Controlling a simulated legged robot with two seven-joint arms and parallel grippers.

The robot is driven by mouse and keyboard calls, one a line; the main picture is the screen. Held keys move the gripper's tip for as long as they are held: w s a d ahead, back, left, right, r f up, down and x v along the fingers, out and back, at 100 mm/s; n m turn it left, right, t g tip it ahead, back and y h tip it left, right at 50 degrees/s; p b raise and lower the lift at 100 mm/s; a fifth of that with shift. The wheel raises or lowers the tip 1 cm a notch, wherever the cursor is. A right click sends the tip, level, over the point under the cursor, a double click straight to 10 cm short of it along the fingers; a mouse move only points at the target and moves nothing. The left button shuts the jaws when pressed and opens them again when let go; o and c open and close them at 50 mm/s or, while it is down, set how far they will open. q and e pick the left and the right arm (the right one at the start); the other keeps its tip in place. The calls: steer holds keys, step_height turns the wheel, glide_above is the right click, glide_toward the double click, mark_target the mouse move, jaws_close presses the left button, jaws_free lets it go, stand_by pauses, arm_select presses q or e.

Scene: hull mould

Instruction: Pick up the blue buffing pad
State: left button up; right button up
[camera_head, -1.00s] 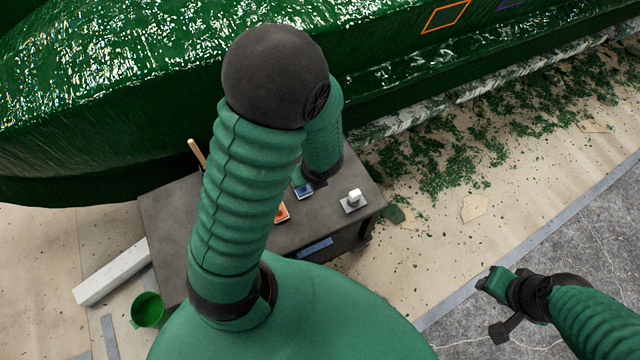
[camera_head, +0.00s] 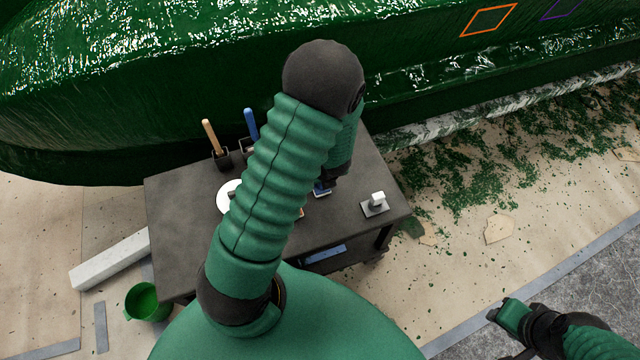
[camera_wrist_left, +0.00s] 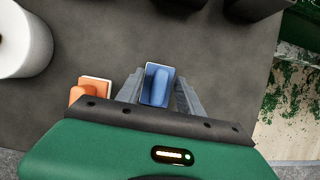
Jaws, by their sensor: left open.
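The blue buffing pad (camera_wrist_left: 157,85) lies on the dark table, a pale-edged block with a blue grip on top. In the left wrist view it shows between the two fingers of my left gripper (camera_wrist_left: 158,95), which is open. I cannot tell how high the fingers are above the table. In the head view only a bit of the blue pad (camera_head: 322,189) shows beside my left arm, which hides most of the gripper. My right gripper (camera_head: 507,313) is over the floor at the lower right, away from the table; its finger gap is not clear.
On the table (camera_head: 180,225) are an orange pad (camera_wrist_left: 90,90), a white pad (camera_head: 375,204), a white roll (camera_head: 229,197) and two holders with an orange-handled tool (camera_head: 211,136) and a blue-handled tool (camera_head: 252,124). A green bucket (camera_head: 147,302) stands at left. The green hull (camera_head: 150,90) rises behind.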

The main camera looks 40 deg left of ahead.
arm_select(q)
steer(key=shift+r, duration=0.15)
steer(key=shift+c, duration=0.8)
steer(key=shift+d, duration=0.1)
jaws_close()
steer(key=shift+r, duration=0.15)
step_height(320, 180, up, 10)
steer(key=p, duration=0.7)
steer(key=shift+p, duration=0.4)
steer(key=shift+c, duration=0.3)
jaws_free()
steer(key=c, duration=0.5)
